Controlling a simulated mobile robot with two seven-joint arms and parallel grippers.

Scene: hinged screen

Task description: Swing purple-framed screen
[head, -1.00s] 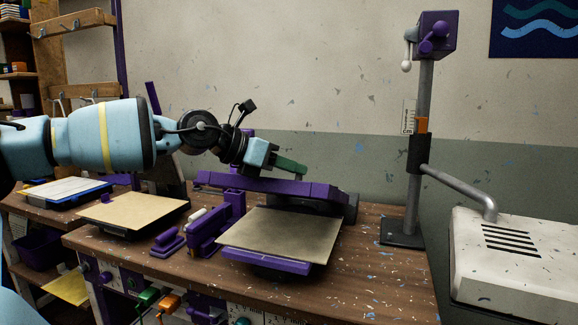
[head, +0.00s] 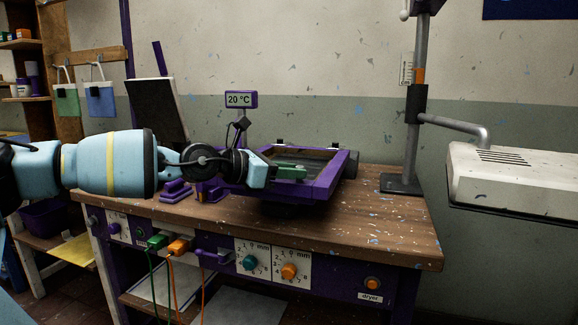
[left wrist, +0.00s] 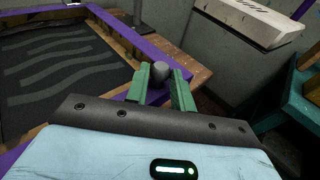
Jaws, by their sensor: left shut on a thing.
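The purple-framed screen (head: 327,184) lies low and nearly level over the right part of the bench in the head view. In the left wrist view its purple frame (left wrist: 119,38) surrounds dark mesh with a wavy pattern (left wrist: 60,62). A round grey knob (left wrist: 160,71) sits at the frame's near edge. My left gripper (head: 301,174) has green fingers, which also show in the left wrist view (left wrist: 161,84). They are shut on the knob, one on each side. The pale board under the screen is hidden. My right gripper is out of view.
A dark panel (head: 155,108) stands tilted up behind my left arm. A grey post (head: 411,150) and a white vented dryer (head: 515,180) stand to the right. A 20 °C display (head: 241,99) is behind the screen. Bare bench (head: 385,230) lies at the right front.

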